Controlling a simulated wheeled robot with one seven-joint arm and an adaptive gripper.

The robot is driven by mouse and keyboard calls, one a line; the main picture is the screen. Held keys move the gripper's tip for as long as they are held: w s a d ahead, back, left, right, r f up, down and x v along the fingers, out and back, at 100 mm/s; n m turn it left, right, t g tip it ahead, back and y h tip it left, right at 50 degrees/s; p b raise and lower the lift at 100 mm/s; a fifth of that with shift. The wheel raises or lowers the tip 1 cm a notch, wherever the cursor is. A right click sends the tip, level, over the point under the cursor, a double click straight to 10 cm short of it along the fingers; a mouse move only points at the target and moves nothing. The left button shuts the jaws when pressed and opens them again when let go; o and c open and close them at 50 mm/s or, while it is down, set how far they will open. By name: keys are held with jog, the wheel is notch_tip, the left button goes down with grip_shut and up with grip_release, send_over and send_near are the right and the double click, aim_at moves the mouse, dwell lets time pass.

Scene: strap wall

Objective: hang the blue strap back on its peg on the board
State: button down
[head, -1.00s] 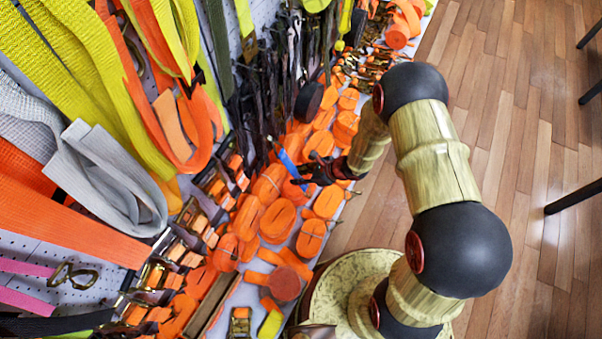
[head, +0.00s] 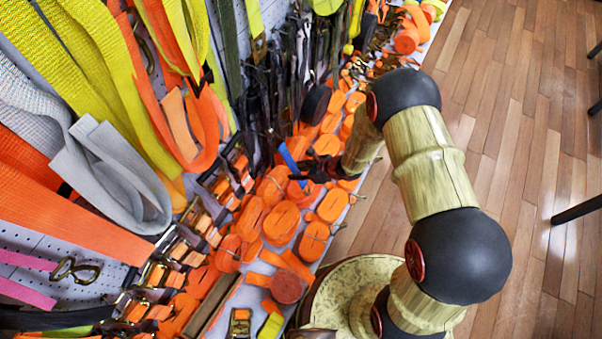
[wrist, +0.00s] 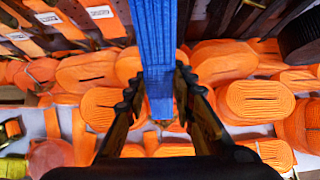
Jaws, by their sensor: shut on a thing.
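The blue strap (wrist: 156,50) runs down from the top of the wrist view to between the fingers of my gripper (wrist: 160,85). My gripper is shut on the strap near the strap's lower end. In the head view the blue strap (head: 289,158) is a short, tilted blue piece at my gripper (head: 305,176), above the rolled orange straps and close to the board. The board (head: 45,250) is a pale perforated panel, mostly covered by hanging straps. I cannot make out which peg is the blue strap's; the dark hanging straps crowd that part of the board.
Rolled orange straps (head: 282,222) and buckles (head: 168,245) crowd the shelf under the board. Yellow, orange and grey straps (head: 120,180) hang at the left. A dark round roll (head: 315,103) is just behind my gripper. The wooden floor (head: 500,140) at the right is open.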

jog(key=w+a+f+b, duration=0.1)
jog(key=w+a+b, duration=0.1)
jog(key=a, duration=0.3)
jog(key=shift+w+a+f, duration=0.15)
jog(key=shift+w+f, duration=0.15)
jog(key=shift+w, duration=0.25)
dwell(0.9)
jog(key=c, duration=1.4)
grip_release()
jog(key=v, duration=1.2)
jog(key=shift+f, duration=0.1)
